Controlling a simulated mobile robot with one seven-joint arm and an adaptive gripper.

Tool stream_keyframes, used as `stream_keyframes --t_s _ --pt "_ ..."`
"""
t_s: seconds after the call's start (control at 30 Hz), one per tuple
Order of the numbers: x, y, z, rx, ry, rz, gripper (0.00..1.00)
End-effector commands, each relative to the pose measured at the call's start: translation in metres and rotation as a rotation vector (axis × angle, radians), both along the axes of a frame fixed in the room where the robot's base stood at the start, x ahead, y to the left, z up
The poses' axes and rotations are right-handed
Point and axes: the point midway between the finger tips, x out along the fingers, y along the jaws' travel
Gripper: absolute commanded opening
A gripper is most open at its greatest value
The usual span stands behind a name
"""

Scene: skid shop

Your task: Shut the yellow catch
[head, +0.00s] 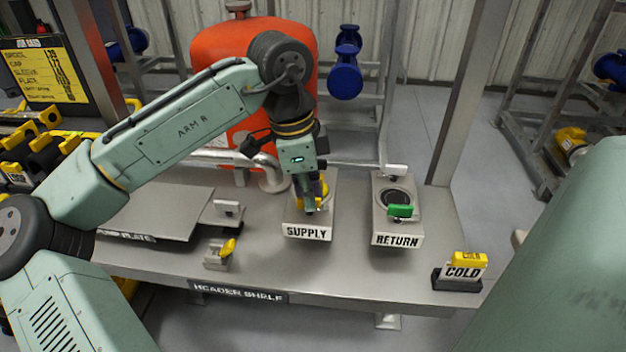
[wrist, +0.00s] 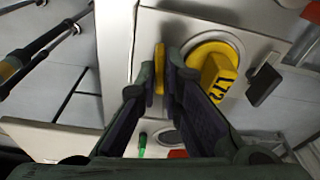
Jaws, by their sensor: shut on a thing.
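My gripper (head: 309,205) is over the SUPPLY block (head: 307,232), pointing down. In the wrist view my gripper (wrist: 160,80) has a thin yellow catch (wrist: 160,58) between its fingertips, standing edge-on to the camera. A round yellow cap (wrist: 216,66) with a raised, marked grip sits right beside it on the same block. In the head view the fingers hide most of the catch, and some yellow (head: 323,190) shows behind them. The RETURN block (head: 397,239), to the right, has a green catch (head: 400,211) at its front.
A small block with a yellow lever (head: 229,247) stands at the shelf front, left of SUPPLY. A COLD sign (head: 462,272) with a yellow top stands at the right end. A red tank (head: 225,60) and grey pipe are behind. The header shelf (head: 345,275) is bare in front of SUPPLY.

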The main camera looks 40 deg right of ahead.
Motion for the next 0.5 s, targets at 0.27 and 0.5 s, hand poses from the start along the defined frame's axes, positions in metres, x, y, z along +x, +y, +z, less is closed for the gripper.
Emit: stream_keyframes --t_s 0.27,0.5 --pt "0.0 0.0003 0.0 0.002 0.0 0.122 0.0" --pt "-0.0001 0.0003 0.0006 0.001 0.0 0.135 0.0"
